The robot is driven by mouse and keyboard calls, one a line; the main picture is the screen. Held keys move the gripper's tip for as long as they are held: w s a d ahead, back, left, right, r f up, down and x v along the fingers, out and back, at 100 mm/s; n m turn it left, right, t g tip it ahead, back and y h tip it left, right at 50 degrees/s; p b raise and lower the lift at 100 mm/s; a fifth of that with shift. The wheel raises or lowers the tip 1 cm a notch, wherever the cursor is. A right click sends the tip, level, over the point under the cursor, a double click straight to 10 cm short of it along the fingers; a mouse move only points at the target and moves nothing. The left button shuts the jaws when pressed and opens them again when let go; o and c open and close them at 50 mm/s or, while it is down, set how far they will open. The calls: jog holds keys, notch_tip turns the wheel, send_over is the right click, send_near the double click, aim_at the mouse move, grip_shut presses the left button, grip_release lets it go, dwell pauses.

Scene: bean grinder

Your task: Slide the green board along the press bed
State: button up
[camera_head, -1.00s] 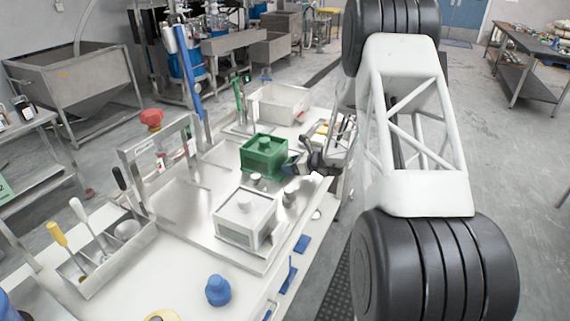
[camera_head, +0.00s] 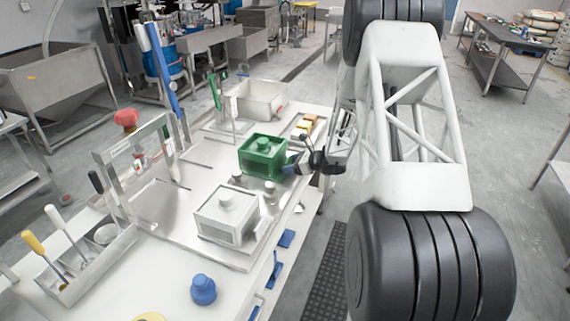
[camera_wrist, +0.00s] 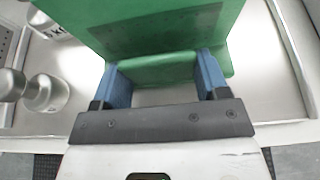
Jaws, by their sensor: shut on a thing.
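The green board (camera_head: 262,155) shows in the head view as a green box-like block with a round knob on top. It sits toward the right edge of the shiny metal press bed (camera_head: 188,200). My gripper (camera_head: 299,163) is at its right side. In the wrist view the blue fingers of my gripper (camera_wrist: 163,78) are shut on a green tab at the near side of the green board (camera_wrist: 165,35). The far side of the board and its underside are hidden.
A white block with a knob (camera_head: 226,214) and small metal weights (camera_head: 269,191) stand in front of the green board. A red-knobbed metal frame (camera_head: 137,150) is at left. A pale bin (camera_head: 262,100) and yellowish blocks (camera_head: 304,126) lie behind. The bed's left part is bare.

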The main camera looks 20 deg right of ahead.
jog(key=shift+s+d, duration=0.7)
jog(key=o, duration=1.5)
jog(key=shift+c, duration=0.2)
jog(key=shift+s+d+r, duration=0.1)
jog(key=v, duration=0.7)
jog(key=shift+s+d, duration=0.15)
jog(key=shift+s, duration=0.05)
jog(key=shift+r, duration=0.15)
